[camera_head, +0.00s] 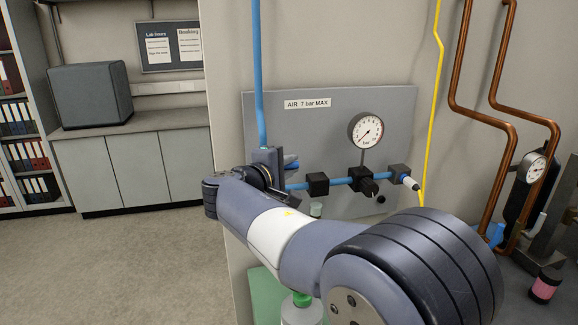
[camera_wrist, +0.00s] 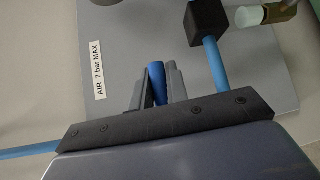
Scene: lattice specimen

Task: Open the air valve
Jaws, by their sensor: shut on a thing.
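The air line is a blue pipe (camera_head: 257,75) that comes down the grey panel (camera_head: 340,115) marked AIR 7 bar MAX, then runs right. My gripper (camera_head: 289,161) is at the left of the panel, where the vertical pipe meets the horizontal run. In the wrist view, my gripper (camera_wrist: 157,72) is shut on the blue valve handle (camera_wrist: 156,88), with one grey finger on each side. The valve body is hidden behind my gripper and wrist.
Black fittings (camera_head: 318,184) sit on the pipe right of my gripper. A yellow hose (camera_head: 436,90) and copper pipes (camera_head: 500,95) are farther right. A pink-labelled jar (camera_head: 543,285) stands at the lower right. Open floor (camera_head: 110,265) and a grey cabinet (camera_head: 135,165) lie left.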

